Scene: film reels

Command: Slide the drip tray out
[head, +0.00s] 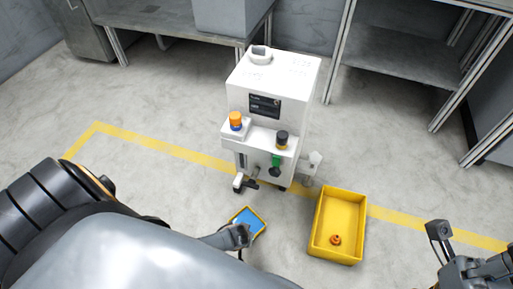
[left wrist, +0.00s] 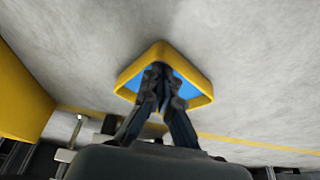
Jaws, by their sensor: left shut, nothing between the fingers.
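The drip tray (head: 251,217), a small blue-floored tray with a yellow rim, lies in front of the white machine (head: 274,88), apart from its base. It also shows in the left wrist view (left wrist: 188,90). My left gripper (head: 243,232) is at the tray's near side; in the left wrist view its fingertips (left wrist: 160,75) are together and overlap the tray's inside. They hold nothing. Whether they touch the tray, I cannot tell. My right gripper (head: 470,268) is at the lower right, away from the tray, partly cut off; its fingers are unclear.
A yellow bin (head: 341,222) with a small orange piece (head: 335,240) stands right of the tray. The machine carries an orange-topped knob (head: 236,119) and a black one (head: 282,138). A yellow floor line (head: 150,143) runs past. Grey shelving (head: 385,60) stands behind; floor at left is clear.

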